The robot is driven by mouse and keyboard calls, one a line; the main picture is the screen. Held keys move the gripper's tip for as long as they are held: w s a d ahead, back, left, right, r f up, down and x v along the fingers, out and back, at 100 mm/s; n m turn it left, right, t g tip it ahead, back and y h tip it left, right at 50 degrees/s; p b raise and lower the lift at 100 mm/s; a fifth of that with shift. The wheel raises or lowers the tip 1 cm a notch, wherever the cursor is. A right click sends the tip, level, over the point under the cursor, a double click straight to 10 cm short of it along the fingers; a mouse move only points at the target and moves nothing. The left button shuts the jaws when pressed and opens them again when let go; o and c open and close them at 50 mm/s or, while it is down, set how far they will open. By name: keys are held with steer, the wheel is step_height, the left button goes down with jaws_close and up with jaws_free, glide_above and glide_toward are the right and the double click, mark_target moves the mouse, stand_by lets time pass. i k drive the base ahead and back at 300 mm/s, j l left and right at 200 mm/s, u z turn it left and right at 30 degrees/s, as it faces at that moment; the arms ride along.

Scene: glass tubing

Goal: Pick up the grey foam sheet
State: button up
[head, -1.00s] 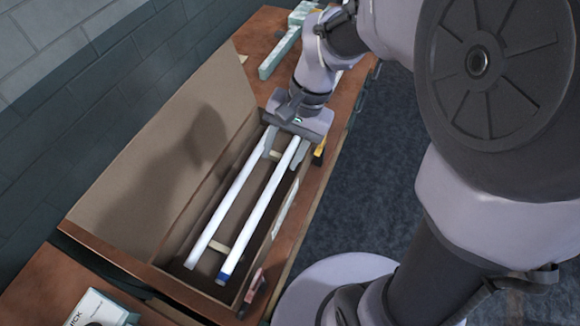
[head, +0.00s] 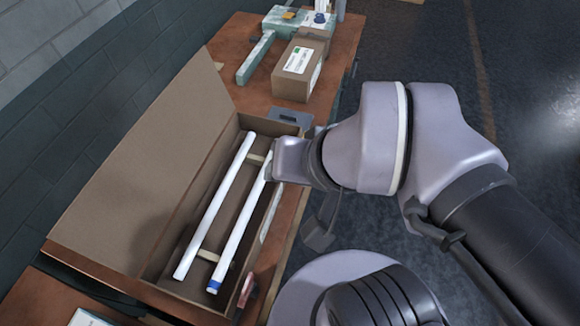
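I cannot identify a grey foam sheet with certainty. A flat dark grey piece (head: 289,117) with a slot-like mark lies by the far end of the open cardboard box (head: 150,190). Inside the box, two white tubes (head: 215,205) (head: 240,222) lie side by side across pale supports; the right one has a blue band near its near end. A dark grey part hangs below the wrist, beside the table. The fingers are not clear, and I cannot see anything held.
A closed carton (head: 298,70) stands beyond the box on the brown table (head: 335,52). A pale green tool (head: 256,57) lies left of it. A block wall borders the left. Open floor (head: 405,45) lies to the right.

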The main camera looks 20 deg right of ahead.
mark_target(303, 120)
steer(key=i+l+u, duration=0.25)
steer(key=i+l, duration=0.15)
steer(key=l, duration=0.25)
steer(key=i+l+u, duration=0.1)
steer(key=l, duration=0.3)
steer(key=i+l+u, duration=0.25)
steer(key=l, duration=0.5)
steer(key=i, duration=0.1)
